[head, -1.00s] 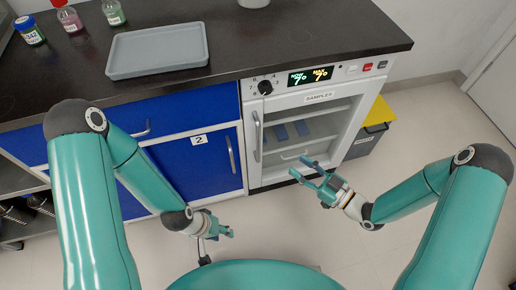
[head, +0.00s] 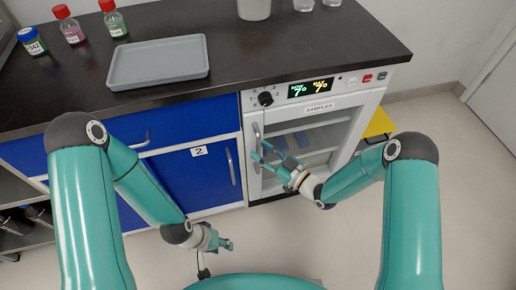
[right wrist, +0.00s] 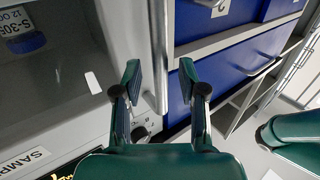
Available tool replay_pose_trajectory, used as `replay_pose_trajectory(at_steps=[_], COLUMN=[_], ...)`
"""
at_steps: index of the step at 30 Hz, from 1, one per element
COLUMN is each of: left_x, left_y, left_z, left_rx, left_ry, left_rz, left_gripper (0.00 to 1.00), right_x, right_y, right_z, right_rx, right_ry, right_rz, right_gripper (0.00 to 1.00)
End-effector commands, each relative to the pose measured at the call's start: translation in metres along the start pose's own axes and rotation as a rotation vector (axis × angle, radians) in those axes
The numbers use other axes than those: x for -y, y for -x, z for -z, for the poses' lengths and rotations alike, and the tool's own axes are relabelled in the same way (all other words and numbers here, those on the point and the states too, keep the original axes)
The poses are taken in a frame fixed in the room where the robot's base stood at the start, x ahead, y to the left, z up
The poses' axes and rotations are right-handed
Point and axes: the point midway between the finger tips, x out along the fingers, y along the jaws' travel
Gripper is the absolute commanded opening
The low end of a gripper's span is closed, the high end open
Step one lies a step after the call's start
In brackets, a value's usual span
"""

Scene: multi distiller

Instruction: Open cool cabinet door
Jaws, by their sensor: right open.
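The cool cabinet (head: 318,100), labelled SAMPLES, is built under the worktop; its white-framed glass door looks shut. Its vertical metal handle (head: 257,132) runs along the door's left edge. My right gripper (head: 261,156) is at the handle. In the right wrist view, the handle (right wrist: 157,45) runs between the spread fingers of my right gripper (right wrist: 160,80), with gaps visible on both sides; whether a finger touches it I cannot tell. My left gripper (head: 226,244) hangs low in front of the blue cupboard, apart from the cabinet; its jaws are too small to judge.
The blue cupboard door (head: 198,175) marked 2 is left of the cabinet. A grey tray (head: 158,62) and several bottles stand on the dark worktop (head: 225,75). A yellow-lidded bin (head: 379,122) stands right of the cabinet. The floor in front is clear.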

Motion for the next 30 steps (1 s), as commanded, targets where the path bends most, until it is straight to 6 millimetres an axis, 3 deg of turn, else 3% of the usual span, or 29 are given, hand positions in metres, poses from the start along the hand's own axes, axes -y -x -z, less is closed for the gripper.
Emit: replay_pose_trajectory(at_steps=[6,14,15,22,30], left_x=[0.000,0.000,0.000,0.000,0.000], left_y=[0.000,0.000,0.000,0.000,0.000], left_z=[0.000,0.000,0.000,0.000,0.000], left_rx=[0.000,0.000,0.000,0.000,0.000], left_ry=[0.000,0.000,0.000,0.000,0.000], left_rz=[0.000,0.000,0.000,0.000,0.000], left_gripper=[0.40,0.40,0.40,0.40,0.40], right_x=[0.000,0.000,0.000,0.000,0.000], right_y=[-0.017,-0.018,-0.018,-0.018,-0.018], right_z=[-0.001,0.000,0.000,0.000,0.000], right_rx=[0.001,0.001,0.001,0.001,0.001], right_ry=[-0.001,-0.001,-0.001,-0.001,-0.001], right_rz=[0.000,0.000,0.000,0.000,0.000], right_gripper=[0.41,0.41,0.40,0.01,0.00])
